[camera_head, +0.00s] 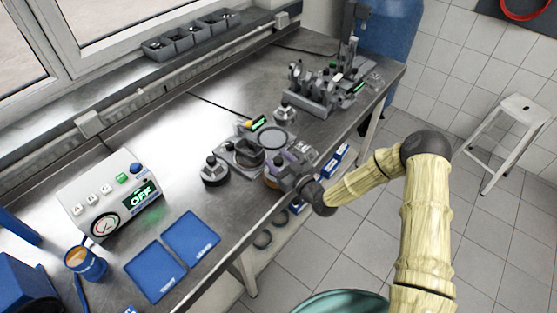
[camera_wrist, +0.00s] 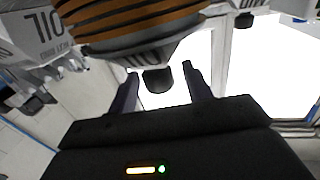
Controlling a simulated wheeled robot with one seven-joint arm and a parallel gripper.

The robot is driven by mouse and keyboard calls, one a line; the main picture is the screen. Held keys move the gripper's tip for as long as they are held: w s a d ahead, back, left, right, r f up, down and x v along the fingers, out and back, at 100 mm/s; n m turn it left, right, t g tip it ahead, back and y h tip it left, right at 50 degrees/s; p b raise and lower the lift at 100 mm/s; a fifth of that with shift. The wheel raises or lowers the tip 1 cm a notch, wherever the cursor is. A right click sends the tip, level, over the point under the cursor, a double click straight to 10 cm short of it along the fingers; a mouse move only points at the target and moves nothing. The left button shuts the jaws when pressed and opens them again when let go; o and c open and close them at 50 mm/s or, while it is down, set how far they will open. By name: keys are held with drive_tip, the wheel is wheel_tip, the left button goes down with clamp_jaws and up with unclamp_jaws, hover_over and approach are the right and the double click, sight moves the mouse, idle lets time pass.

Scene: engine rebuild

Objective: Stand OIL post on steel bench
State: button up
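In the camera_head view my gripper (camera_head: 284,173) is at the front edge of the steel bench (camera_head: 130,125), beside a grey fixture (camera_head: 232,155). An orange-brown part shows just under it. In the wrist view my gripper (camera_wrist: 160,88) has its two dark fingers apart. A dark knob (camera_wrist: 157,79) shows between them, with gaps on both sides. A grey piece with upside-down lettering that seems to read OIL (camera_wrist: 45,95) is at the left. A part with orange and dark stripes (camera_wrist: 130,22) fills the top. I cannot tell which piece the knob belongs to.
A grey round piece with a black knob (camera_head: 214,172) stands left of the fixture. A rack of grey parts (camera_head: 318,92) is farther back. A control box reading OFF (camera_head: 105,195), blue mats (camera_head: 157,271) and a cup (camera_head: 86,263) are at the left. The bench's middle is bare.

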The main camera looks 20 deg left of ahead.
drive_tip(key=shift+d+r, duration=0.1)
drive_tip(key=b+v, duration=0.4)
drive_tip(key=v, duration=0.8)
idle(0.5)
